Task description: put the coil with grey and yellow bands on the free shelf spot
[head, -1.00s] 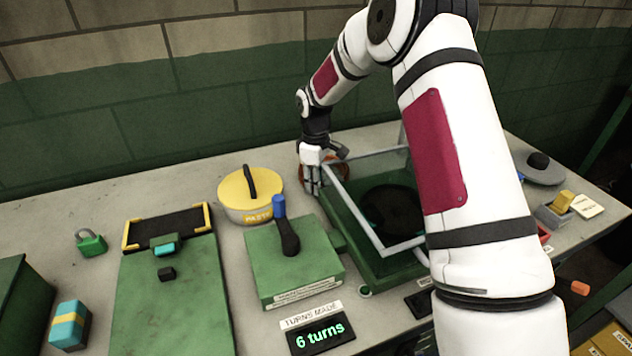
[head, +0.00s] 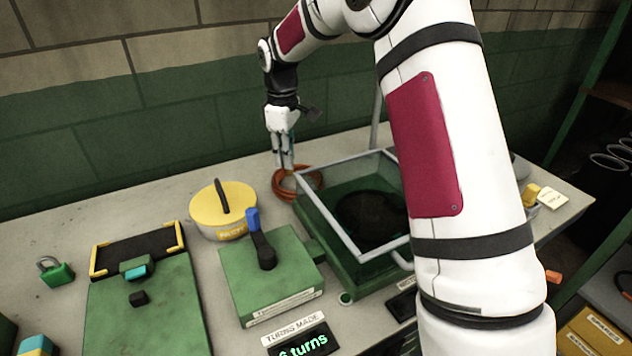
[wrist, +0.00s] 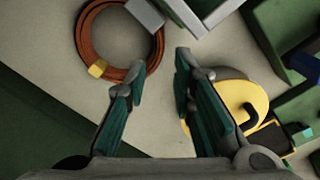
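An orange-brown coil (head: 279,186) lies on the worktop behind the green box with the glass lid. In the wrist view the coil (wrist: 84,38) is at the upper left, with a yellow band (wrist: 97,69) and a grey band (wrist: 146,13) on it. My gripper (head: 284,165) is at the coil's back left in the head view, apparently above the worktop.
The glass-lidded green box (head: 322,225) stands just right of the coil. A yellow round tin (head: 240,205) stands left of it. A cranked green box (head: 245,285) is in front. Pale rings (head: 608,162) show at the right. A brick wall (head: 120,120) closes the back.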

